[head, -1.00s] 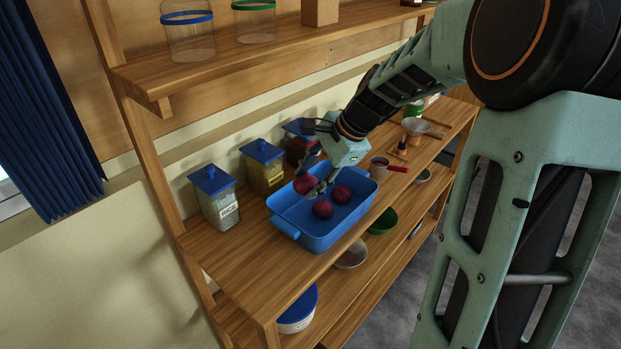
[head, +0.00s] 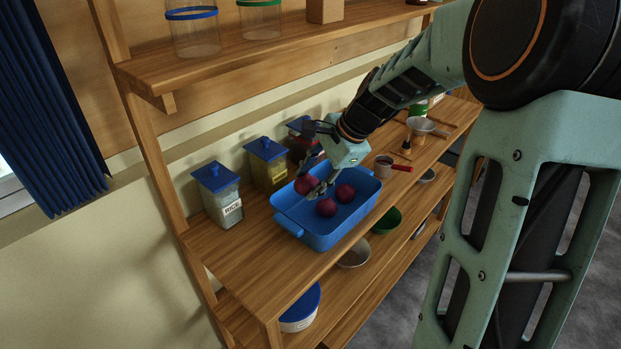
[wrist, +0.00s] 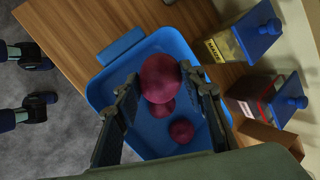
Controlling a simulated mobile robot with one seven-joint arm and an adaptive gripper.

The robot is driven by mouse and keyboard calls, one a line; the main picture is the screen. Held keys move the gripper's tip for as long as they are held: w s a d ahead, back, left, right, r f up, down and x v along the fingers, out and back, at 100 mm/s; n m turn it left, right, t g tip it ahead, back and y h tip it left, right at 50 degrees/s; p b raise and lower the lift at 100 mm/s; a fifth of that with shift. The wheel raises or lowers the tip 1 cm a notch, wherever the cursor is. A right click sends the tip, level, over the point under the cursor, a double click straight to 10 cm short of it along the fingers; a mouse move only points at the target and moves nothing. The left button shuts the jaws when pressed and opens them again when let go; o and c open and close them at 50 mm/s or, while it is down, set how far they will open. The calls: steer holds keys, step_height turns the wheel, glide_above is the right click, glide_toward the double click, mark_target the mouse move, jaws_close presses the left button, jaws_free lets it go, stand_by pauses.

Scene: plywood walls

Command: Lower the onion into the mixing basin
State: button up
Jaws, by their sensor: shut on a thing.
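The mixing basin is a blue rectangular tub (head: 318,237) on the middle shelf; it also shows in the wrist view (wrist: 105,88). My gripper (head: 318,189) is over the basin, pointing down into it. It is shut on a dark red onion (head: 306,184), which shows between the two fingers in the wrist view (wrist: 160,78). Two more red onions, one nearer the front (head: 326,207) and one to the right (head: 345,193), lie on the basin floor. Whether the held onion touches the basin or another onion is not clear.
A rice jar (head: 219,196), a yellow-filled jar (head: 266,165) and a dark red jar (head: 301,140) with blue lids stand behind the basin. A pot with a red handle (head: 385,167) stands to its right. The upper shelf (head: 240,62) runs above.

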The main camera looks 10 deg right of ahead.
step_height(320, 180, down, 6)
steer(key=b, duration=0.4)
steer(key=shift+f, duration=0.15)
stand_by(0.5)
steer(key=shift+f+b, duration=2.1)
steer(key=shift+f, duration=0.65)
stand_by(1.5)
stand_by(0.4)
steer(key=o, duration=1.3)
